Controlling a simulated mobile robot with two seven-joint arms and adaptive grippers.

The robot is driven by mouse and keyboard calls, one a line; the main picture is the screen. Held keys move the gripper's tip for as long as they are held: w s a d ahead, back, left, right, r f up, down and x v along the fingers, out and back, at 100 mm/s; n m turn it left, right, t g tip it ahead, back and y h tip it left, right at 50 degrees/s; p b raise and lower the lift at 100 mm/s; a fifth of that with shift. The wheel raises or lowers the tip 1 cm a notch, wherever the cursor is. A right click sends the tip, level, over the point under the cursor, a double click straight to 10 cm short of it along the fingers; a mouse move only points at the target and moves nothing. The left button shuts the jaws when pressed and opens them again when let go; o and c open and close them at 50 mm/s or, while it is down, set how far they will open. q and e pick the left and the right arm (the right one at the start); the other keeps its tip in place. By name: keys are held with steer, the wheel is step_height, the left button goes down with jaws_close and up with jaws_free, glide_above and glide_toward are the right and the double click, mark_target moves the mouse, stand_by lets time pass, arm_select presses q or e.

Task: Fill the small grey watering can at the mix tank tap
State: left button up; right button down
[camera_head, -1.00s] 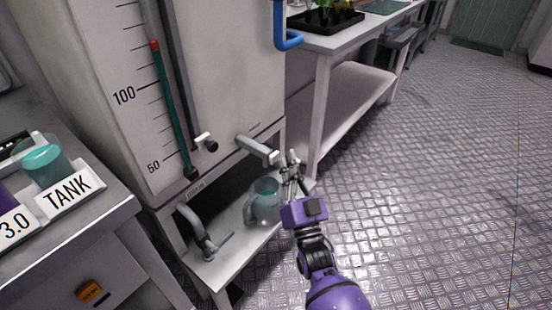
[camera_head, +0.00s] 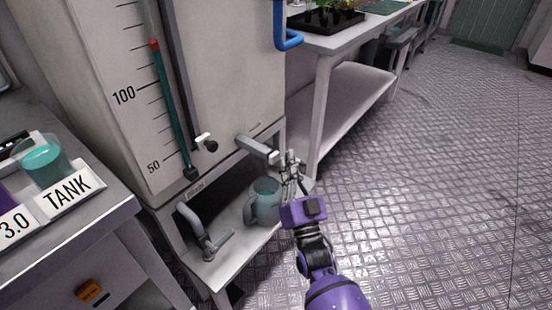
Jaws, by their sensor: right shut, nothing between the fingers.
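A small grey can (camera_head: 258,212) with a side handle stands upright on the low shelf (camera_head: 228,274) under the tank (camera_head: 228,85). Teal shows inside its open top. A grey bar-shaped tap (camera_head: 257,148) sticks out of the tank front, above the can. My right gripper (camera_head: 291,160) is shut and empty, just right of the tap's outer end and beside the can; I cannot tell whether it touches the tap. My left gripper is out of view.
A curved grey pipe with a crossbar (camera_head: 204,236) stands at the shelf's left. A counter at left holds a teal beaker (camera_head: 45,165) and a TANK sign (camera_head: 68,192). A planting bench (camera_head: 345,40) stands behind. The metal floor at right is clear.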

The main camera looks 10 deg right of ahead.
steer(key=shift+w+a, duration=0.2)
steer(key=shift+w, duration=0.05)
steer(key=shift+w+a, duration=0.35)
steer(key=shift+w, duration=0.1)
stand_by(3.3)
steer(key=shift+s, duration=0.1)
stand_by(1.1)
steer(key=shift+s+d, duration=0.6)
steer(key=shift+s, duration=0.1)
steer(key=shift+s+d+p, duration=0.55)
steer(key=shift+s+d, duration=0.25)
steer(key=shift+s, duration=0.2)
steer(key=shift+s+d+p, duration=0.55)
steer(key=shift+s+d, duration=0.2)
steer(key=shift+s, duration=0.25)
